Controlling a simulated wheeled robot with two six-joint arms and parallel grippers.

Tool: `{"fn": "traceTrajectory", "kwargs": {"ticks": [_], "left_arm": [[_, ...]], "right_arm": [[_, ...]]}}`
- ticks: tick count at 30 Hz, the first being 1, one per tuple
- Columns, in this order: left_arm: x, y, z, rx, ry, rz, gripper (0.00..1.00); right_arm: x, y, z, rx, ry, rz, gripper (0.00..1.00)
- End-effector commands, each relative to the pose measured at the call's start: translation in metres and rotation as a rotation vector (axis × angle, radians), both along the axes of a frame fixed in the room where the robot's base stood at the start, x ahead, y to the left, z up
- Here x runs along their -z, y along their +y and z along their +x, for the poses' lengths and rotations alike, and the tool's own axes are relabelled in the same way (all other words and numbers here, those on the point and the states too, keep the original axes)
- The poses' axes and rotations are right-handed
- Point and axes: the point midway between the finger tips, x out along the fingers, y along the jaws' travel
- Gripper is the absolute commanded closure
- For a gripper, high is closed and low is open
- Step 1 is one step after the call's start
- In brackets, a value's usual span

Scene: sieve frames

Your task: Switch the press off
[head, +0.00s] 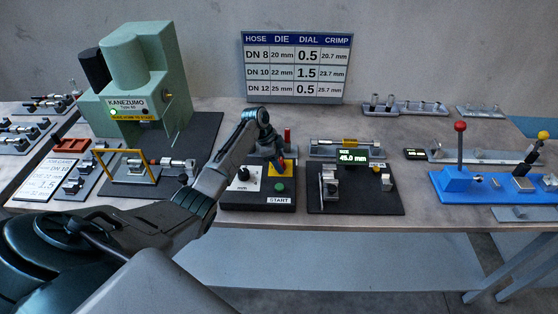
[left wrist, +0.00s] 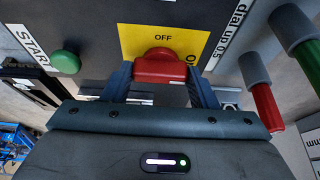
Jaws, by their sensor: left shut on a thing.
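The press (head: 135,75) is a pale green machine at the back left, with a small lit green lamp on its front. Its control box (head: 258,198) sits at the middle of the bench. The box's red switch (left wrist: 158,68) is on a yellow plate (left wrist: 135,40) marked OFF at the top and ON at the right in the left wrist view. My left gripper (left wrist: 160,82) is shut on the red switch, one finger on each side. In the head view my left gripper (head: 276,150) hides part of the switch. Which mark the switch points at is unclear. My right gripper is not in view.
A green START button (head: 280,187) and a black dial (head: 243,173) share the box. Red- and green-handled tools (left wrist: 263,105) stand close beside my gripper. A gauge with a 45.0 mm display (head: 353,155) lies to the right, then a blue lever fixture (head: 462,187).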

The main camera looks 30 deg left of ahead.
Motion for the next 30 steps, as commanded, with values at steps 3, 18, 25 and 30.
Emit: {"fn": "traceTrajectory", "kwargs": {"ticks": [3, 18, 25, 30], "left_arm": [[-0.0005, 0.0002, -0.0001, -0.009, 0.000, 0.000, 0.70], [-0.0009, -0.0010, -0.0016, -0.288, -0.001, 0.000, 0.70], [-0.0011, -0.0022, -0.0018, -0.506, -0.003, 0.001, 0.70], [-0.0012, -0.0036, -0.0021, -0.667, -0.003, 0.000, 0.70]], "right_arm": [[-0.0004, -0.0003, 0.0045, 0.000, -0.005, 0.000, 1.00], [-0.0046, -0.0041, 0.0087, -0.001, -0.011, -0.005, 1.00], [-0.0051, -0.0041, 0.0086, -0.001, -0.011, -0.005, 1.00], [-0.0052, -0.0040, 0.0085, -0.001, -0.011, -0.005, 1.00]]}}
